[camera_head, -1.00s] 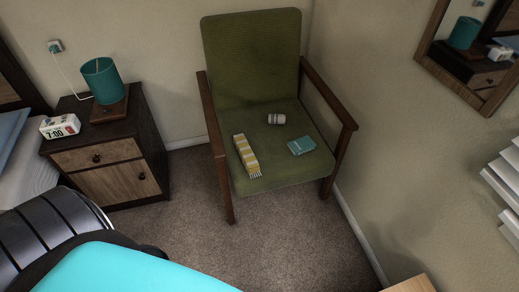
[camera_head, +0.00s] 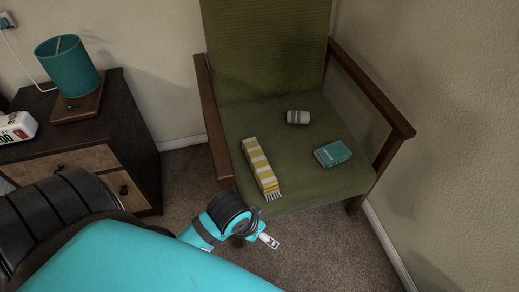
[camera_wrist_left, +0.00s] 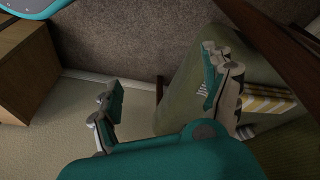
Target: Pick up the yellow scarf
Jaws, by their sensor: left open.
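The yellow scarf (camera_head: 260,168), striped with white and fringed at its near end, lies folded on the left part of the green chair seat (camera_head: 240,118). In the left wrist view the scarf (camera_wrist_left: 270,103) shows at the right, partly hidden behind one finger. My left gripper (camera_head: 269,241) is in front of the seat's front edge, apart from the scarf and nearer to me. In the left wrist view its fingers (camera_wrist_left: 166,104) are spread wide with nothing between them. My right gripper is not in view.
A grey-and-white roll-shaped item (camera_head: 298,117) and a small teal box (camera_head: 333,153) lie on the seat right of the scarf. Wooden armrests (camera_head: 217,130) flank the seat. A nightstand (camera_head: 130,140) with a teal lamp (camera_head: 68,66) and a clock (camera_head: 15,128) stands left.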

